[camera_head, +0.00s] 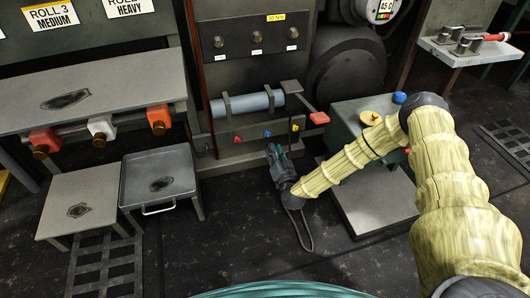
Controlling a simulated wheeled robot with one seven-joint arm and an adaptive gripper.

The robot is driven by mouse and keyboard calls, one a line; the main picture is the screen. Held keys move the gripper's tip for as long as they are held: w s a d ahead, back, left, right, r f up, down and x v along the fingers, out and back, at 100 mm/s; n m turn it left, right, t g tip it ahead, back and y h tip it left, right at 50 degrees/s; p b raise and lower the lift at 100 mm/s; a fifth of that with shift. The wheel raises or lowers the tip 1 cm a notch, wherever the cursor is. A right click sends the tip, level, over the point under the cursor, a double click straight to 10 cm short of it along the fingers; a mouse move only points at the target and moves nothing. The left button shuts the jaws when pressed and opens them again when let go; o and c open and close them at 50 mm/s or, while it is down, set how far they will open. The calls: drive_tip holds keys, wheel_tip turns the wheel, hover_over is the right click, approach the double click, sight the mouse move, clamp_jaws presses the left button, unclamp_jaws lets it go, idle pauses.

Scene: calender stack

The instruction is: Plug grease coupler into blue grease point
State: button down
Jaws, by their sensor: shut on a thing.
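The blue grease point (267,133) is a small blue fitting low on the machine's front panel. It sits between a red one (237,139) and a yellow one (295,127). My gripper (273,150) is just below and in front of the blue point, pointing at the panel. It is shut on the grease coupler, which is too small and too much covered by the fingers to make out. I cannot tell whether coupler and blue point touch. A dark hose (306,240) loops down below my wrist.
A pale blue roller (248,104) and a red-ended lever (318,117) are above the points. A green box (345,118) with coloured knobs stands on a grey plate (376,214) at right. A tray table (158,165) and a low table (79,184) stand left. Floor in front is clear.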

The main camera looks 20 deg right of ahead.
idle(0.6)
drive_tip(key=shift+w+d, duration=0.1)
drive_tip(key=shift+w, duration=1.85)
drive_tip(key=c, duration=2.1)
unclamp_jaws()
clamp_jaws()
drive_tip(key=shift+w+b, duration=0.3)
drive_tip(key=shift+w, duration=0.85)
drive_tip(key=o, duration=0.9)
unclamp_jaws()
